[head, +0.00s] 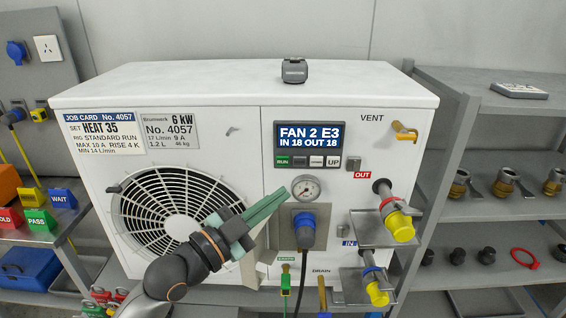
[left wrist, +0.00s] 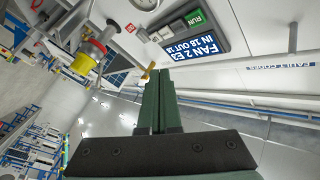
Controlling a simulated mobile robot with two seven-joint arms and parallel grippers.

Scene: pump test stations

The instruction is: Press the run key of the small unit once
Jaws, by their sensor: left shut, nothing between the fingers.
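The small unit (head: 290,92) is a white box with a fan grille, standing on a grey bench. Its dark display (head: 309,136) reads "FAN 2 E3, IN 18 OUT 18". The green run key (head: 282,161) is the leftmost of a row of keys under it. In the left wrist view the run key (left wrist: 194,18) shows upper right, beside the tilted display (left wrist: 185,42). My left gripper (head: 282,194) is shut and empty, its green fingers below the run key, by the gauge. Its fingertips in the left wrist view (left wrist: 158,74) appear clear of the key. My right gripper is not in view.
A pressure gauge (head: 306,188) and a blue plug (head: 303,230) sit right of my left fingertips. Yellow-capped ports (head: 400,226) stick out at the right. A grey shelf (head: 515,207) with fittings stands right; coloured blocks (head: 62,198) lie left.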

